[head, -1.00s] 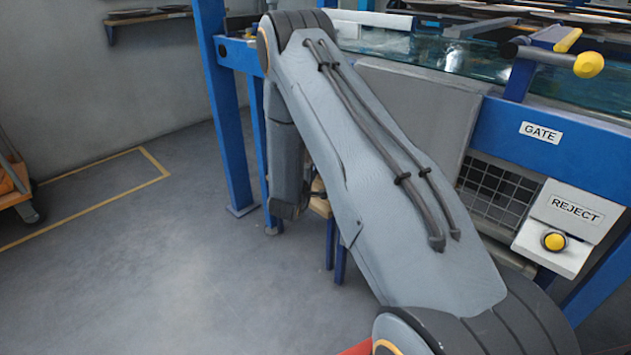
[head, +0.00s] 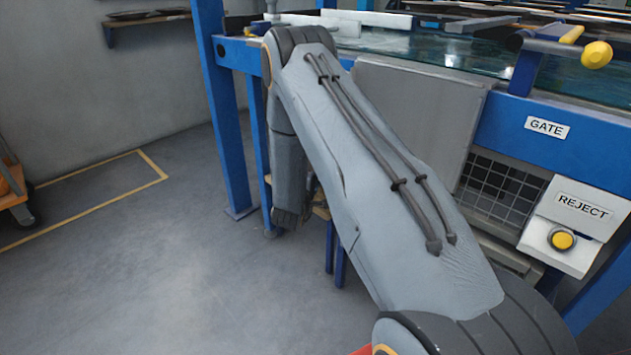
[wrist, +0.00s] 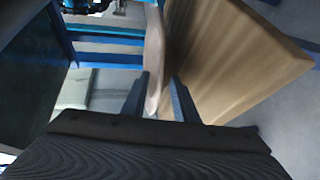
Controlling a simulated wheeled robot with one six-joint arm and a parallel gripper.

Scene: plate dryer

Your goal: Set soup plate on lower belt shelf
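In the wrist view, a pale soup plate (wrist: 154,50) shows nearly edge-on as a narrow strip. My gripper (wrist: 160,77) has its two dark fingers spread on either side of the plate's near edge. The plate is closer to the left finger, and a gap shows on the right finger's side. A broad tan wooden board (wrist: 235,60), which looks like the lower shelf, lies just right of the plate. I cannot tell whether plate and board touch. In the head view my arm hides the plate, and only a small brown bit of the board (head: 321,212) shows.
A blue frame post (head: 230,150) stands left of my arm. To the right are the GATE sign (head: 546,127), the REJECT box (head: 580,212) with a yellow button, and a yellow-knobbed lever (head: 596,55). Open floor (head: 130,270) lies left. A wall shelf (head: 150,20) holds dark plates.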

